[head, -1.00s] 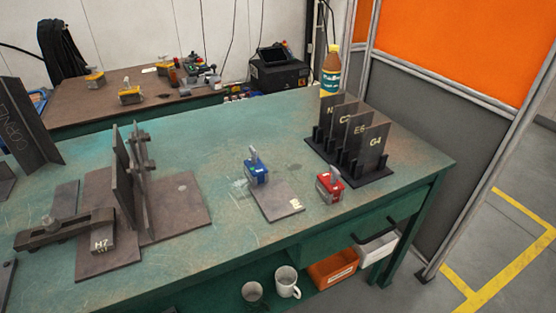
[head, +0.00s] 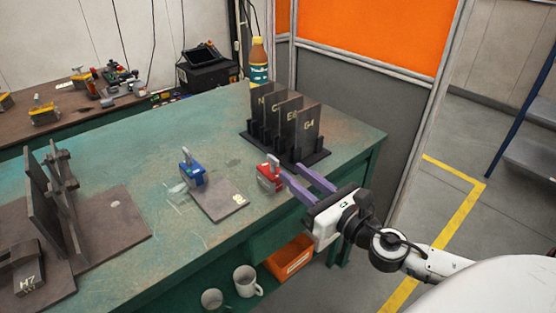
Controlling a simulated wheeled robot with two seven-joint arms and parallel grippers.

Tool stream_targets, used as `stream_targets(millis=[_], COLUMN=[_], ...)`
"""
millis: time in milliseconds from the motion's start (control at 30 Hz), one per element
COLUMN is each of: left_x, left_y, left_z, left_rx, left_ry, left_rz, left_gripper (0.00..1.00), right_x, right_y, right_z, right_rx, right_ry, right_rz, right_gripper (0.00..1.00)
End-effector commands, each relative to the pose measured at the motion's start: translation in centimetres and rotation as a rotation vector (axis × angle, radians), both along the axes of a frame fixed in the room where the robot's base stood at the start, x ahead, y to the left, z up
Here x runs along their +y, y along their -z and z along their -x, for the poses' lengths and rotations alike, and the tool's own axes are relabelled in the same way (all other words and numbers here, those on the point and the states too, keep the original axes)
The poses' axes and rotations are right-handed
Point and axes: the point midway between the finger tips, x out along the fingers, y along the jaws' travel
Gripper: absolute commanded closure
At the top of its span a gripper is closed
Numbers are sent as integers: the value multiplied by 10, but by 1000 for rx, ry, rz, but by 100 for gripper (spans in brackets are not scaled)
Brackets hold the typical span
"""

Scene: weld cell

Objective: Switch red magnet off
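The red magnet (head: 267,178) stands upright on the green bench near its front right edge, with a grey lever on top. My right gripper (head: 288,171) comes in from the right. Its two purple fingers are spread apart, and their tips are close to the magnet's right side. I cannot tell whether they touch it. The lever's exact position is too small to read. My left gripper is not in view.
A blue magnet (head: 193,173) sits on a steel plate (head: 226,208) to the left. A rack of labelled plates (head: 307,130) stands right behind the red magnet. A bottle (head: 259,62) stands behind the rack. An orange bin (head: 290,259) and mugs (head: 247,281) are below the bench top.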

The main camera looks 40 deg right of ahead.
Motion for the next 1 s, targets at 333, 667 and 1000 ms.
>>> stream_targets(millis=[333, 667, 1000], left_x=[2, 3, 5], left_y=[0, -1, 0], left_z=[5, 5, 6], left_rx=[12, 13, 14], left_ry=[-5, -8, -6], left_rz=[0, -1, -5], left_gripper=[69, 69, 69], right_x=[1, 1, 1], right_y=[-1, 1, 1], right_z=[-52, -72, -72], right_rx=[-1, 3, 3], right_ry=[2, 2, 2], right_rz=[-4, -4, -5], right_gripper=[73, 73, 90])
